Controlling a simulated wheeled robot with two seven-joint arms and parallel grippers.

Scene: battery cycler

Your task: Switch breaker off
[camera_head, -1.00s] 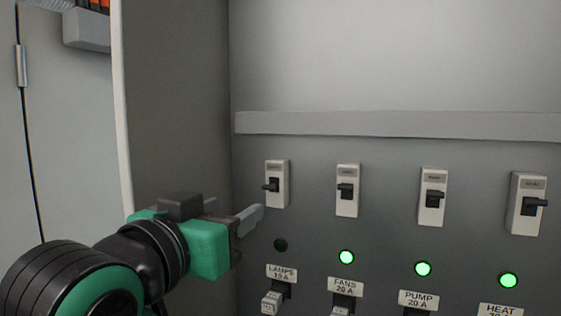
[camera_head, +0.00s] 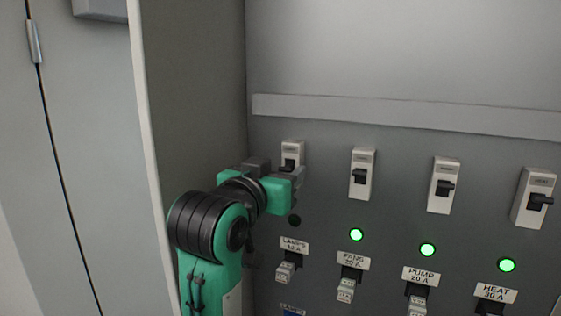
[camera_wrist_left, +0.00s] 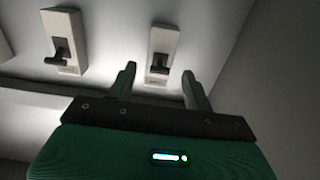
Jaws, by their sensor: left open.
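A row of white breakers with black levers is on the grey panel. My left gripper (camera_head: 298,178) is open in front of the leftmost one, the LAMPS breaker (camera_head: 292,149), and hides its lower part in the head view. In the left wrist view my gripper's fingers (camera_wrist_left: 158,72) stand apart to either side of this breaker's black lever (camera_wrist_left: 158,64). I cannot tell whether they touch it. The indicator lamp (camera_head: 294,220) below the LAMPS breaker is dark. My right gripper is not in view.
The FANS (camera_head: 361,173), PUMP (camera_head: 443,185) and HEAT (camera_head: 534,198) breakers stand to the right, each above a lit green lamp. Labels and small plugs sit below. The cabinet side wall (camera_head: 195,100) is close on the left, and a ledge (camera_head: 400,112) runs above.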

